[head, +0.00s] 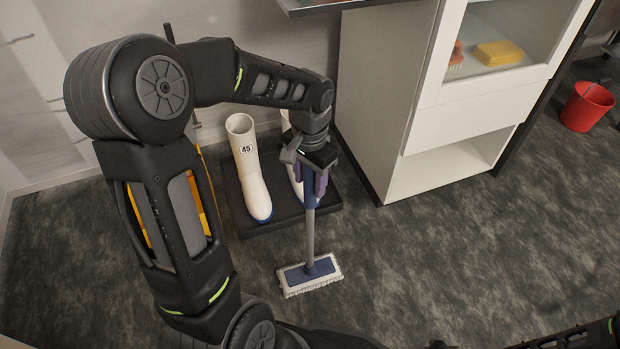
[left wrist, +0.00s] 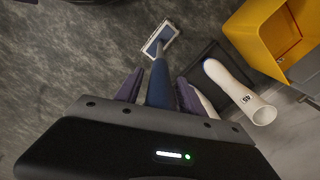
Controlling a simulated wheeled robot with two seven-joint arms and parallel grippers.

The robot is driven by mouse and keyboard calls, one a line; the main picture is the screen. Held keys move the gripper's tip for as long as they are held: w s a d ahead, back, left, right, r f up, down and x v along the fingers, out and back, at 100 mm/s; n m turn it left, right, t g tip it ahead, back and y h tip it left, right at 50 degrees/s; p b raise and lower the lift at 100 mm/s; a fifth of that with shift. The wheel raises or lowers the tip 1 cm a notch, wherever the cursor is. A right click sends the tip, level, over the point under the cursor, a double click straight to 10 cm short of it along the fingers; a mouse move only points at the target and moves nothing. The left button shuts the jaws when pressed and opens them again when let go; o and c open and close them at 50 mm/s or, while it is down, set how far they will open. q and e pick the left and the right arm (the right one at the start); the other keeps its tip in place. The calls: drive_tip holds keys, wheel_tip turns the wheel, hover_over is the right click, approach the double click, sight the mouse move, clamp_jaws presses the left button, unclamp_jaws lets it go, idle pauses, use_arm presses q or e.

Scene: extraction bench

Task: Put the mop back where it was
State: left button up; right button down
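The mop (head: 310,272) has a grey-and-blue handle and a flat blue head with a white fringe. It stands nearly upright in front of the boot tray, its head at or just above the floor; I cannot tell if it touches. My left gripper (head: 311,186) has its purple fingers on both sides of the upper handle and appears shut on it. The left wrist view shows the mop handle (left wrist: 160,85) between the fingers of my left gripper (left wrist: 158,92). My right gripper is not in view.
White boots (head: 250,175) stand on a black tray (head: 240,215) by the wall. A white cabinet (head: 385,100) stands to the right, with a red bucket (head: 587,106) beyond it. A yellow container (left wrist: 262,45) is beside the tray. The floor (head: 450,265) at front right is clear.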

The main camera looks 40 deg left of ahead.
use_arm(q)
drive_tip(key=shift+r, duration=0.15)
wheel_tip(320, 180, up, 11)
drive_tip(key=p, duration=0.4)
drive_tip(key=shift+r, duration=0.5)
drive_tip(key=shift+w, duration=0.1)
idle(0.4)
